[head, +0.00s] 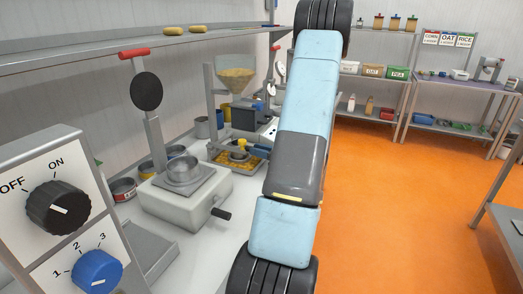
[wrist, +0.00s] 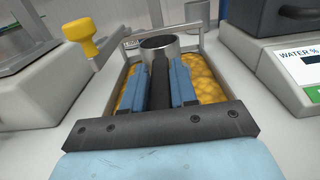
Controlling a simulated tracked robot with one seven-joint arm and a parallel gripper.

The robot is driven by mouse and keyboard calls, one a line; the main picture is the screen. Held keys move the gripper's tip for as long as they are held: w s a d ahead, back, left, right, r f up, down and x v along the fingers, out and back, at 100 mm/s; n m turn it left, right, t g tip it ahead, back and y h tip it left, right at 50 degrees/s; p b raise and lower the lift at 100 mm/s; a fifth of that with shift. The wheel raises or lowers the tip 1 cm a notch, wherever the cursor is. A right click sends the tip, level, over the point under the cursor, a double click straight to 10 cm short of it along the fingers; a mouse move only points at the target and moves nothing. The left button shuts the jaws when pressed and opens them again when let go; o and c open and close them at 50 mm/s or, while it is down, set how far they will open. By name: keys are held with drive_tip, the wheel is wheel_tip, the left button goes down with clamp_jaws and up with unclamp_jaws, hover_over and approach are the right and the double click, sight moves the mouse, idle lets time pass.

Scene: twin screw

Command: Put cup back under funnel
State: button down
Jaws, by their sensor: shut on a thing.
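A metal cup (wrist: 158,42) with a dark handle shows in the wrist view. My gripper (wrist: 159,75) is shut on the handle, with one blue finger on each side. The cup is over the far part of a metal tray (wrist: 118,98) of yellow-orange material; I cannot tell whether it touches it. In the head view my gripper (head: 258,150) is over the tray, and the cup there is small and hard to make out. The clear funnel (head: 237,80), holding yellow material, stands on a grey frame behind the tray in the head view. The funnel is not seen in the wrist view.
A dark box (wrist: 275,15) with a "WATER %" panel (wrist: 300,58) is close on the right.

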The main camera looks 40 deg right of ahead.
drive_tip(key=c, duration=0.9)
unclamp_jaws()
drive_tip(key=v, duration=1.2)
